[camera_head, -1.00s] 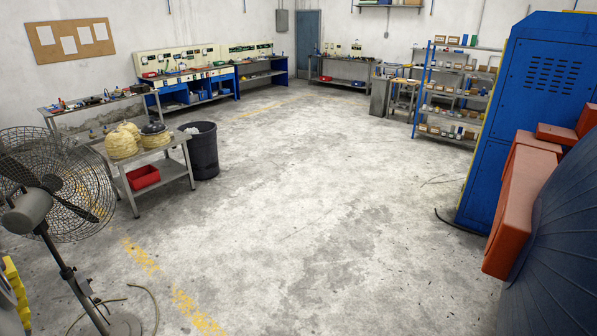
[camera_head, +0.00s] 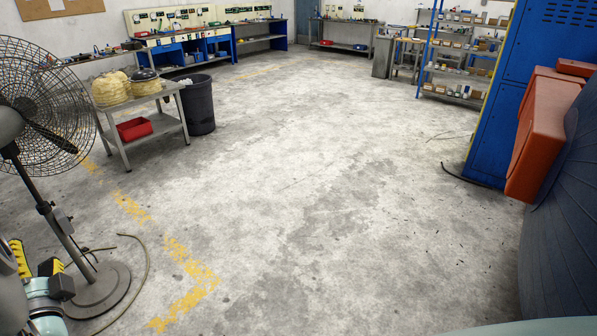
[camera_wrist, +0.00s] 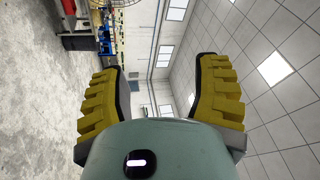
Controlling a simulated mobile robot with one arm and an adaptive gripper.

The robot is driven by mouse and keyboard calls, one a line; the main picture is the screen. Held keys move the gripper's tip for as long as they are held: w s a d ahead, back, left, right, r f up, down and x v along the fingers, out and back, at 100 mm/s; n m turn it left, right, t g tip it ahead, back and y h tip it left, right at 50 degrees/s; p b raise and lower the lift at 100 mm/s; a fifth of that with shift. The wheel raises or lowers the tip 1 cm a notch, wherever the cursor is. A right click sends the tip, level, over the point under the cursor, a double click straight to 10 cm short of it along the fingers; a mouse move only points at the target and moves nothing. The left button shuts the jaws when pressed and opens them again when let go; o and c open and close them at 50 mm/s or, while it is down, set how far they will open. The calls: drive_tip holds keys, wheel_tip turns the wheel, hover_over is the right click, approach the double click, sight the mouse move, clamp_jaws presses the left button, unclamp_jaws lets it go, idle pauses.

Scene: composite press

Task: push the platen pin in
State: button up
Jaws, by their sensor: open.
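No platen pin or press can be made out in either view. My gripper (camera_wrist: 160,95) shows in the wrist view with its two yellow ribbed fingers spread wide apart. It is open, and nothing is between the fingers. The wrist view is turned on its side and looks across the room toward the ceiling and far wall. In the head view, part of my gripper (camera_head: 42,270) shows at the lower left edge, beside the base of the fan.
A pedestal fan (camera_head: 35,120) stands at the left. Behind it are a metal cart (camera_head: 160,130) and a black bin (camera_head: 198,105). A blue cabinet (camera_head: 510,90) with orange boxes (camera_head: 545,130) stands at the right. The middle floor (camera_head: 320,180) is clear.

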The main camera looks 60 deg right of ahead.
drive_tip(key=w+a+f+m+g+y+b, duration=0.15)
drive_tip(key=a+f+y+b, duration=0.45)
drive_tip(key=f, duration=0.6)
drive_tip(key=a+f+m+g+y+b, duration=0.1)
drive_tip(key=a+f+g+b, duration=0.25)
drive_tip(key=f+b, duration=0.7)
drive_tip(key=w+a+f+m+g+y+b, duration=0.15)
drive_tip(key=a+f+y+b, duration=0.35)
drive_tip(key=f, duration=0.8)
drive_tip(key=s+a+f+g+y+b, duration=0.55)
drive_tip(key=s+a+f+b, duration=0.2)
drive_tip(key=a+b, duration=0.4)
drive_tip(key=s+a+f+g+y+b, duration=0.5)
drive_tip(key=s+a+f+y+b, duration=0.3)
drive_tip(key=b, duration=0.7)
drive_tip(key=shift+n+g+h, duration=0.35)
drive_tip(key=shift+n+g, duration=0.05)
drive_tip(key=shift+g, duration=0.1)
drive_tip(key=shift+w+a+f+b, duration=0.2)
drive_tip(key=shift+a+b, duration=0.8)
drive_tip(key=shift+a, duration=1.8)
drive_tip(key=shift+w+a+f+b, duration=0.2)
drive_tip(key=shift+a+b, duration=0.75)
drive_tip(key=shift+a, duration=1.8)
drive_tip(key=shift+w+a+f+b, duration=0.1)
drive_tip(key=shift+w+a+b, duration=0.2)
drive_tip(key=shift+a+b, duration=1.6)
drive_tip(key=shift+o, duration=0.2)
drive_tip(key=shift+a+p, duration=0.9)
clamp_jaws()
